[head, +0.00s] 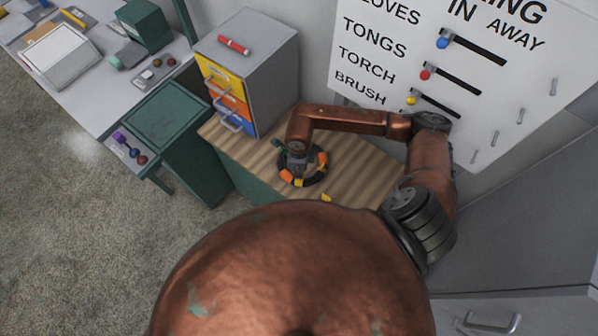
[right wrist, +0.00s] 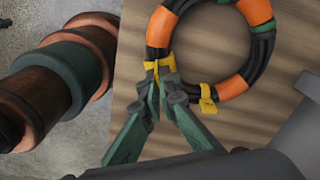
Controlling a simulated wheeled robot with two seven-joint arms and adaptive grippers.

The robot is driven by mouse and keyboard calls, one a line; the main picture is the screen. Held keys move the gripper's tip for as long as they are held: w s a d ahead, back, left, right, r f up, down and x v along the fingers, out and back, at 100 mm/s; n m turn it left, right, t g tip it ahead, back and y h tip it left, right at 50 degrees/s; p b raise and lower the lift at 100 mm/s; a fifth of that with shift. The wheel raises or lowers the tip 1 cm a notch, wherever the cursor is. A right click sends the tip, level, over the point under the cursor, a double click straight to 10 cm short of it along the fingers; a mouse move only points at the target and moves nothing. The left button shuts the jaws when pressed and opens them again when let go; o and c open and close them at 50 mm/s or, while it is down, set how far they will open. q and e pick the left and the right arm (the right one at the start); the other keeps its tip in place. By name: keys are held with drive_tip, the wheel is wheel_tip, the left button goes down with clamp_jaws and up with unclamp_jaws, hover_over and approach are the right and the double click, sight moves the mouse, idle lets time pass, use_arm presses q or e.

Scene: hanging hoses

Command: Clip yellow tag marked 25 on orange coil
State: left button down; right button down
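The coil (head: 313,178) is a black hose ring with orange bands, lying on the wooden bench top; it also shows in the right wrist view (right wrist: 259,82). My right gripper (head: 297,170) is over the coil's near left side. In the right wrist view its green-padded fingers (right wrist: 161,80) are shut on a yellow tag (right wrist: 165,63) at the coil's edge. I cannot tell whether this tag is around the hose or only against it. Another yellow tag (right wrist: 207,99) sits at the coil's lower side. I can read no number on either tag. My left gripper is out of view.
A small yellow piece (head: 326,197) is near the bench's (head: 352,168) front edge, beside my body. A grey cabinet with coloured drawers (head: 247,72) stands behind the coil at left. A tool board (head: 455,75) is on the wall. Bench right of the coil is clear.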

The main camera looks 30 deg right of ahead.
drive_tip(key=shift+f+b, duration=0.8)
drive_tip(key=shift+f, duration=0.2)
idle(0.6)
drive_tip(key=c, duration=2.1)
unclamp_jaws()
drive_tip(key=shift+r, duration=0.15)
